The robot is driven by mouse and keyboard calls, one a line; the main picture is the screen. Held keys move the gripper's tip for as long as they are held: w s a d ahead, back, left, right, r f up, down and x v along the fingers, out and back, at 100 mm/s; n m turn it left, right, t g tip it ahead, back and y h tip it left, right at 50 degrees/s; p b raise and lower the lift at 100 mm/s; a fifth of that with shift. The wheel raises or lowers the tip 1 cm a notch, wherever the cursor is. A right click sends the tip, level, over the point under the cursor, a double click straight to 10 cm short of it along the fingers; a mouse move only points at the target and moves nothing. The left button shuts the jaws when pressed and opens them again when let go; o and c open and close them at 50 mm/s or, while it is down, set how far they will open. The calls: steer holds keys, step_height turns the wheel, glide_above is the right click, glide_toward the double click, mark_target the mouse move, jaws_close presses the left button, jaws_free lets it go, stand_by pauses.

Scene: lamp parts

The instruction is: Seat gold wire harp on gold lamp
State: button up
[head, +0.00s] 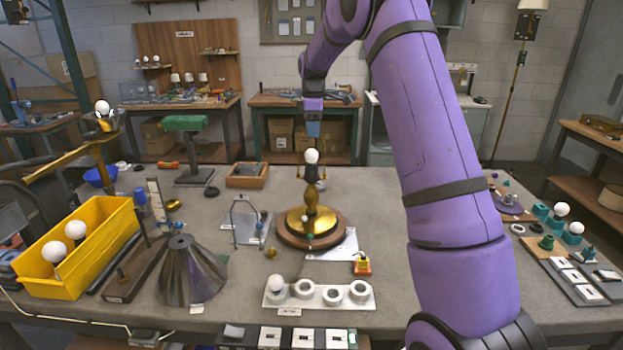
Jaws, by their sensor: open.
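The gold lamp (312,195) stands upright on a round wooden turntable (287,238) in the middle of the bench. It has a wide gold base, a dark socket and a white bulb (311,156) on top. Thin gold lines of the wire harp (325,168) show on both sides of the bulb and socket. I cannot tell whether the harp's feet sit fully in the lamp's saddle. My gripper (312,134) is open, pointing down just above the bulb and the harp's top. The harp's top is too small and too near the gripper to make out.
A grey wire harp (237,222) stands on a plate left of the lamp. A dark lampshade (190,275), a yellow bin (85,275) of bulbs and a white ring holder (318,297) stand nearer. My arm covers the bench right of the lamp.

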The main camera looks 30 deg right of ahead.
step_height(320, 180, up, 10)
steer(key=shift+r, duration=0.25)
steer(key=s+a+r+m+t, duration=0.1)
steer(key=s+a+r+m, duration=0.2)
steer(key=s, duration=0.4)
steer(key=s+a+r+t, duration=0.1)
steer(key=s+a+r, duration=0.2)
steer(key=s+a, duration=0.3)
steer(key=s+a+r+m+t, duration=0.1)
steer(key=s+a+r+m, duration=0.15)
steer(key=s, duration=0.55)
steer(key=s+a+f+m, duration=0.2)
steer(key=s+f, duration=0.1)
steer(key=s, duration=0.5)
steer(key=s+a+f+m+t, duration=0.1)
steer(key=s+a+f, duration=0.2)
steer(key=s, duration=0.4)
steer(key=s+a+f+m+t, duration=0.1)
steer(key=s+a+f+m, duration=0.1)
steer(key=s, duration=0.6)
steer(key=shift+s+a+f+m, duration=0.15)
steer(key=shift+s+f+m, duration=0.2)
steer(key=shift+f, duration=0.15)
